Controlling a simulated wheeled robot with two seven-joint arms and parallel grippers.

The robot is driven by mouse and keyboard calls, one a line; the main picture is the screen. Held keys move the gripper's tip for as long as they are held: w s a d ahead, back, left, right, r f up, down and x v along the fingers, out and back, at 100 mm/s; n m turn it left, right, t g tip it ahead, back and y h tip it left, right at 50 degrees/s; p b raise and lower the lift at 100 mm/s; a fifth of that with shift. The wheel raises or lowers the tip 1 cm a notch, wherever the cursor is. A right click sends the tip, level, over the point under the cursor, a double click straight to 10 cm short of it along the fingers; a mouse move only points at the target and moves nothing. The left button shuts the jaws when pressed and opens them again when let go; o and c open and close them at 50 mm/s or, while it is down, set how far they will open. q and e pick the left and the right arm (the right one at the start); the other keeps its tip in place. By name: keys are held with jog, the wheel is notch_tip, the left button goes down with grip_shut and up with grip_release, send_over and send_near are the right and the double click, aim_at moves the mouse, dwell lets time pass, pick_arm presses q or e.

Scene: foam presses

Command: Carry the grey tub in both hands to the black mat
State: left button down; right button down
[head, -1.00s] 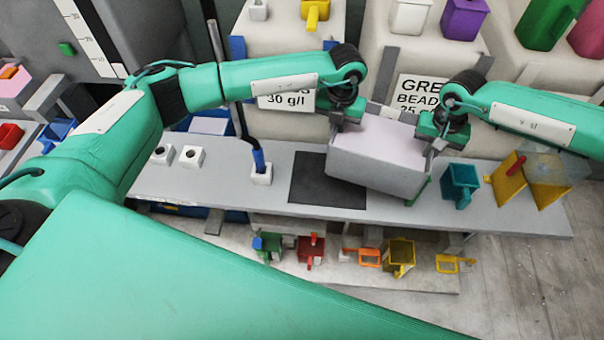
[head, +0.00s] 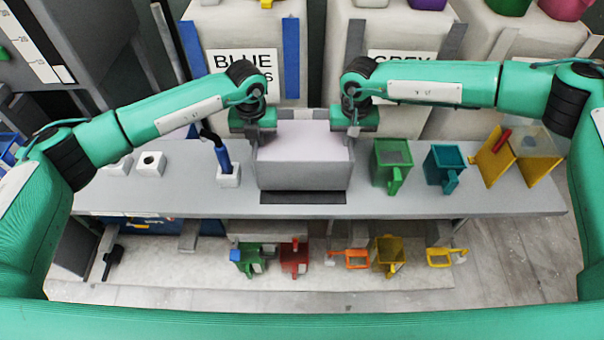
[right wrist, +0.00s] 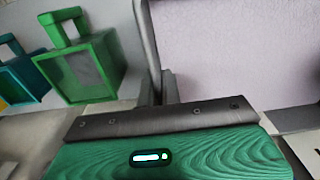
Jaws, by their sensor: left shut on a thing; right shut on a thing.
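The grey tub (head: 303,176) is level, with a pale lilac surface inside, and hangs over or rests on the black mat (head: 303,198). Only a front strip of the mat shows; I cannot tell whether the tub touches it. My left gripper (head: 262,134) is shut on the tub's left side. My right gripper (head: 345,130) is shut on its right side. In the right wrist view the right gripper's dark fingers (right wrist: 160,88) hold the tub's grey wall (right wrist: 149,40), with the lilac inside to the right.
On the grey bench (head: 420,203), a green scoop (head: 390,165), a teal scoop (head: 445,165) and a yellow stand (head: 493,158) are right of the tub. A white block (head: 228,177) with a blue-handled tool is close on its left. Several scoops lie on the lower shelf (head: 200,287).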

aim_at(259, 153)
pick_arm(q)
jog(key=shift+a+f, duration=0.1)
jog(key=shift+a, duration=0.1)
pick_arm(e)
jog(key=shift+d, duration=0.2)
